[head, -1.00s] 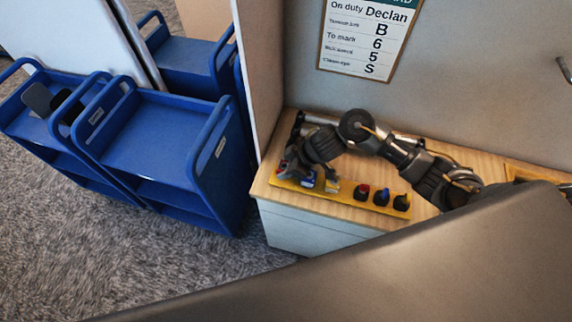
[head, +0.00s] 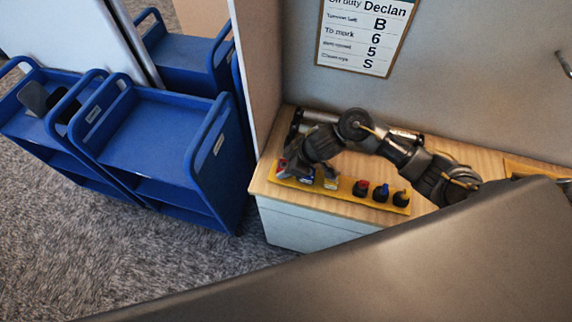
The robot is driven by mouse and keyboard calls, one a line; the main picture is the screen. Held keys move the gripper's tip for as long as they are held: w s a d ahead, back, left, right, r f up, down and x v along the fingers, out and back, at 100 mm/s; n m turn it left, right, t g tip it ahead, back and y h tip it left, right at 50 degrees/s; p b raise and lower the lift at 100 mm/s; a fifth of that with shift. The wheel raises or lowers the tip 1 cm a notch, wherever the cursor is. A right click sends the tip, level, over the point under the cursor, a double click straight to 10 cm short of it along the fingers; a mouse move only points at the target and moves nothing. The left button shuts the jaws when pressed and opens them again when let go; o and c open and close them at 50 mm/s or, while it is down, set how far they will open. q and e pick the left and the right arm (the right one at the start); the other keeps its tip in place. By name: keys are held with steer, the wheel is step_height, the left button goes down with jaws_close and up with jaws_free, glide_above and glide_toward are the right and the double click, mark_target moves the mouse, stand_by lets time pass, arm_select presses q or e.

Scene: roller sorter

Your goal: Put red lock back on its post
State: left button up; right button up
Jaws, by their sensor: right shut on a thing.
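My right arm reaches across the wooden desk top, and my right gripper (head: 291,168) is low over the left end of a yellow board (head: 345,190). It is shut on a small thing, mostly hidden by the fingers. A bit of red, likely the red lock (head: 281,165), shows at the fingers. A blue lock (head: 307,176) and a pale yellowish lock (head: 330,183) sit on the board just right of the gripper. I cannot make out the red lock's post or whether the lock touches it. My left gripper is not in view.
Black knobs with red (head: 361,187), blue (head: 381,192) and yellow (head: 401,197) tops stand on the board's right part. A notice (head: 365,35) hangs on the wall behind. Blue carts (head: 150,140) stand left of the desk, beyond a partition (head: 258,80).

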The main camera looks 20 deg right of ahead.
steer(key=shift+f, duration=0.15)
steer(key=o, duration=1.2)
steer(key=shift+c, duration=0.2)
steer(key=p+v, duration=0.1)
steer(key=v, duration=0.9)
steer(key=shift+s+d+r, duration=0.15)
steer(key=shift+d+r, duration=0.05)
steer(key=shift+r, duration=0.1)
